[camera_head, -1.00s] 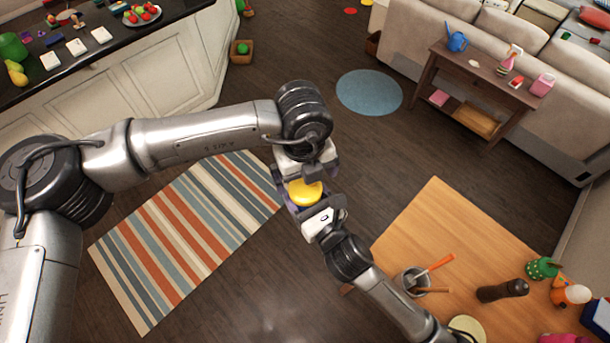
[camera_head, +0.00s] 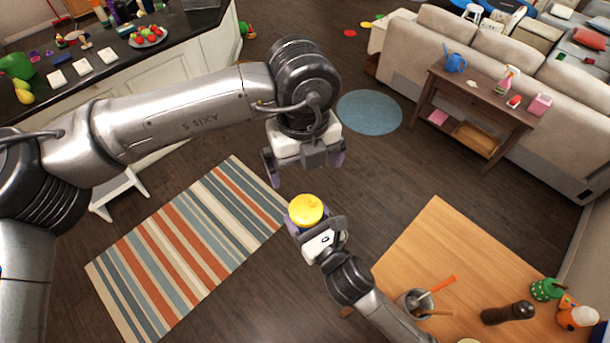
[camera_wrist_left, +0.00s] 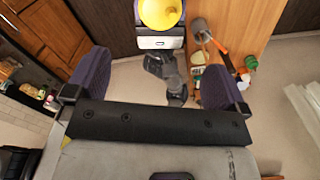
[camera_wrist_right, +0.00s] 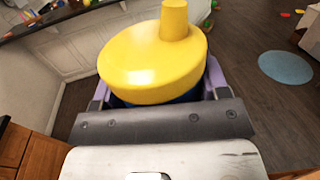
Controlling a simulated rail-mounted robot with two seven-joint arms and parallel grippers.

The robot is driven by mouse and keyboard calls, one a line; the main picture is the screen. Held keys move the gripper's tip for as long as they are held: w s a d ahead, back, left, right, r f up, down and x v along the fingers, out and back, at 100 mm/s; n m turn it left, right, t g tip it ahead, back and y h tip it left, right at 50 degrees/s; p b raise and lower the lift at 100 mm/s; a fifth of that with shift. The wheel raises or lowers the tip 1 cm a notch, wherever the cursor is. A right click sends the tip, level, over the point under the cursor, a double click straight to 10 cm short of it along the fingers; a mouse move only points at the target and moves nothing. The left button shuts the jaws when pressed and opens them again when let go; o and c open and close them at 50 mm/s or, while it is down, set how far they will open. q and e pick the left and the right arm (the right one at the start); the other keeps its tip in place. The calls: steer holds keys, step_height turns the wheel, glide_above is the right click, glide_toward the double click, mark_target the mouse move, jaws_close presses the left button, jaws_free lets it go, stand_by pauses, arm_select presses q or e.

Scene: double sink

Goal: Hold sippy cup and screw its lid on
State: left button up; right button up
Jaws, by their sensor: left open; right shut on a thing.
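The sippy cup's yellow lid (camera_head: 306,209) sits on top of the cup held in my right gripper (camera_head: 312,228), above the floor. In the right wrist view the lid (camera_wrist_right: 155,62) with its spout covers most of the cup; only a dark blue strip of the cup (camera_wrist_right: 160,100) shows below it. The lid looks level on the cup; I cannot tell how tight it is. My right gripper is shut on the cup. My left gripper (camera_head: 304,172) is open and empty, above and apart from the lid. The left wrist view shows the lid (camera_wrist_left: 160,12) at the top edge, beyond the fingers.
A wooden table (camera_head: 440,250) at the lower right holds a cup of utensils (camera_head: 415,300), a pepper mill (camera_head: 508,313) and other items. A side table (camera_head: 475,95) stands by the sofa. A striped rug (camera_head: 185,250) lies on the floor. The space around both grippers is clear.

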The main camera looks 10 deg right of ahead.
arm_select(q)
steer(key=shift+r, duration=0.95)
